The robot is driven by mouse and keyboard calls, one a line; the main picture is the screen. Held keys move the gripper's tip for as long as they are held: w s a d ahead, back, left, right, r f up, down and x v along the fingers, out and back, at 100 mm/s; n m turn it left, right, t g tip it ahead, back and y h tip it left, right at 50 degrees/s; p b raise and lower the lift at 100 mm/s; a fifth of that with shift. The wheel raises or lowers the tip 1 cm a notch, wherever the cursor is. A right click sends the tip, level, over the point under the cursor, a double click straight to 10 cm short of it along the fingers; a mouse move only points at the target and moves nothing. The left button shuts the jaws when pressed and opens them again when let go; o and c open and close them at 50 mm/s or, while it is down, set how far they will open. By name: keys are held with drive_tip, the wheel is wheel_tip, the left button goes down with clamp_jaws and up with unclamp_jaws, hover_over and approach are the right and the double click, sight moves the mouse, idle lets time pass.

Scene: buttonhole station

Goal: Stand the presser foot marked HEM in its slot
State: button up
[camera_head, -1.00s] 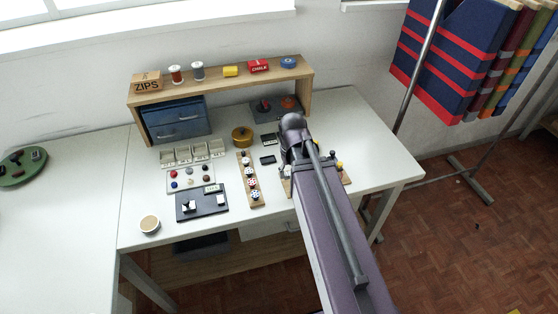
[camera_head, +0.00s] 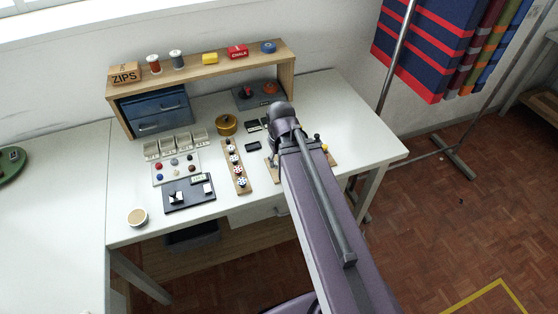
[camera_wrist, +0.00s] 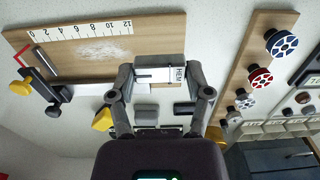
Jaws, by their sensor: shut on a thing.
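In the wrist view, my gripper (camera_wrist: 160,78) is shut on a small pale presser foot (camera_wrist: 152,74) with a tag reading HEM at its right end. The foot lies across between the two fingers, above the table and the wooden ruler board (camera_wrist: 100,30). In the head view my arm hides the gripper and the foot. A dark tray (camera_head: 177,207) with small white-and-black pieces and a small label stands at the table's front left. I cannot make out which slot belongs to HEM.
A wooden strip (camera_head: 240,185) carries several patterned bobbins. A shelf (camera_head: 205,62) with drawers is behind.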

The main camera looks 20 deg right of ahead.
drive_tip(key=w+d, duration=0.2)
drive_tip(key=w, duration=0.1)
drive_tip(key=w+d, duration=0.3)
drive_tip(key=w, duration=0.1)
drive_tip(key=w+d+r+p, duration=0.1)
drive_tip(key=w+d, duration=0.2)
drive_tip(key=shift+w, duration=0.35)
drive_tip(key=shift+w+d, duration=0.3)
drive_tip(key=shift+d, duration=0.05)
drive_tip(key=w+d, duration=0.1)
drive_tip(key=w, duration=0.3)
drive_tip(key=w+d+f+b, duration=0.1)
drive_tip(key=w, duration=0.4)
drive_tip(key=w+d, duration=0.1)
drive_tip(key=w, duration=0.4)
drive_tip(key=shift+w+f, duration=0.15)
drive_tip(key=shift+f, duration=0.05)
drive_tip(key=shift+w, duration=0.15)
